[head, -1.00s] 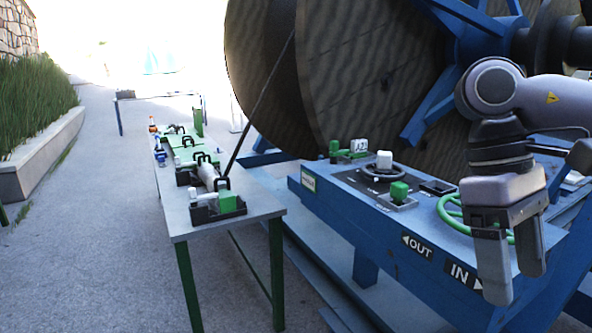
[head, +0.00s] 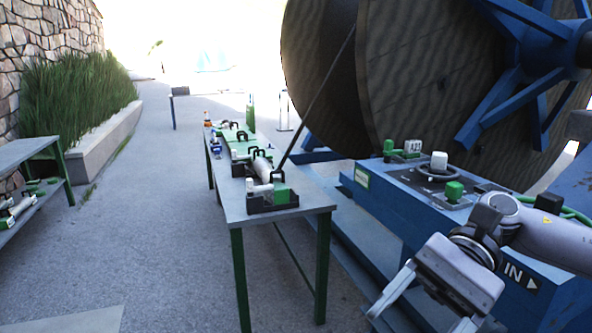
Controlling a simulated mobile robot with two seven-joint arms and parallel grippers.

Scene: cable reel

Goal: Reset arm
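My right arm comes in from the right, and its gripper (head: 422,314) hangs low at the bottom right of the head view. Its two fingers are spread apart with nothing between them; the lower finger is partly cut off by the picture edge. The gripper is in front of the blue reel stand (head: 395,195) and does not appear to hold any control on it. My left gripper is not in view.
A grey table (head: 285,215) with green legs carries black trays and cable parts. The large cable reel (head: 420,80) stands behind. A second table (head: 30,150) is at the left, beside grass and a stone wall. The pavement between the tables is clear.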

